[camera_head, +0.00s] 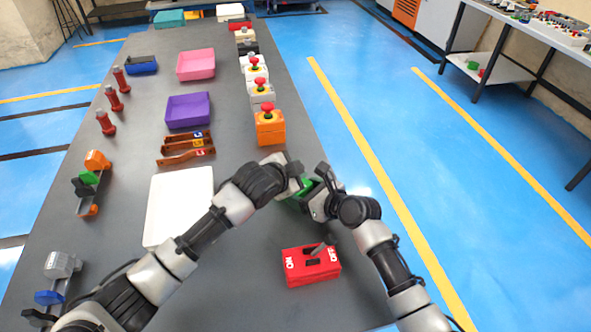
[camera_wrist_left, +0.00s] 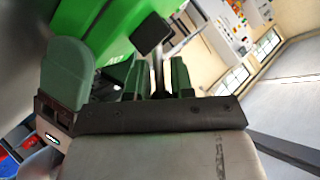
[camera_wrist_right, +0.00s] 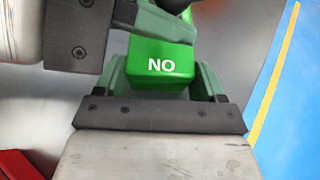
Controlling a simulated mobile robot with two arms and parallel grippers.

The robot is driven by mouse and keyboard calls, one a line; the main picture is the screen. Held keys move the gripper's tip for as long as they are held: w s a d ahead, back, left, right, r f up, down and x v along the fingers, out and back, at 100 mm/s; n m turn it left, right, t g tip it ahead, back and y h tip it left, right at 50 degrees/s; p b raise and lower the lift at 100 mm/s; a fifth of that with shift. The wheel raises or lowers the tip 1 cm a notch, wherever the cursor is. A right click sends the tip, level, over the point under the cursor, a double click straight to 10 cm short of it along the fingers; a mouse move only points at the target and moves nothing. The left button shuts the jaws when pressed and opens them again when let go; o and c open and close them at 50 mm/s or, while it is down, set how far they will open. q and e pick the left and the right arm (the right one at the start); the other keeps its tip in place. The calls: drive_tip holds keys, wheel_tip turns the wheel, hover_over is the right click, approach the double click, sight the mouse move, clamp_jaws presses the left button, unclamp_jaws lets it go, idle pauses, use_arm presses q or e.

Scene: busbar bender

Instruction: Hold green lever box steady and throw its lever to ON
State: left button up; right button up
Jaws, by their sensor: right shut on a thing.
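The green lever box (camera_head: 304,188) is mostly hidden between my two grippers in the head view. My right gripper (camera_head: 313,190) is shut on it; in the right wrist view its fingers flank the box (camera_wrist_right: 160,58), whose "ON" label appears upside down. My left gripper (camera_head: 292,178) is at the box's far-left side. In the left wrist view, its fingers (camera_wrist_left: 155,80) stand a little apart, with the dark lever (camera_wrist_left: 150,35) between them and gaps visible beside the shaft. The lever's ON or OFF position cannot be told.
A red lever box (camera_head: 311,266) stands nearer me on the dark table (camera_head: 240,290). An orange button box (camera_head: 269,128) stands beyond the grippers, and a purple bin (camera_head: 188,110) farther left. The table's right edge is close to my right arm.

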use_arm(q)
drive_tip(key=o, duration=0.4)
drive_tip(key=v, duration=1.2)
drive_tip(key=shift+f, duration=0.1)
use_arm(e)
drive_tip(key=o, duration=1.2)
